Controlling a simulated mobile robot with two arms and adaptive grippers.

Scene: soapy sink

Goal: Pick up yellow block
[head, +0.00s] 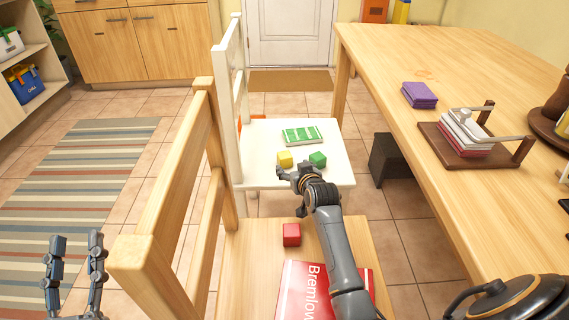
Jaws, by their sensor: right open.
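The yellow block (285,158) sits on the seat of a white chair (337,178), near its front left part. My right gripper (286,171) is just in front of the yellow block, at its near side, with its arm reaching in from the lower right. It is open. I cannot tell whether it touches the block. My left gripper (74,243) is open and empty at the lower left, over the floor, far from the block.
A green block (318,158) sits right of the yellow one, with a green-and-white item (302,135) behind. A wooden chair (240,260) in front bears a red block (291,235) and a red book (305,290). A wooden table (470,75) stands on the right.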

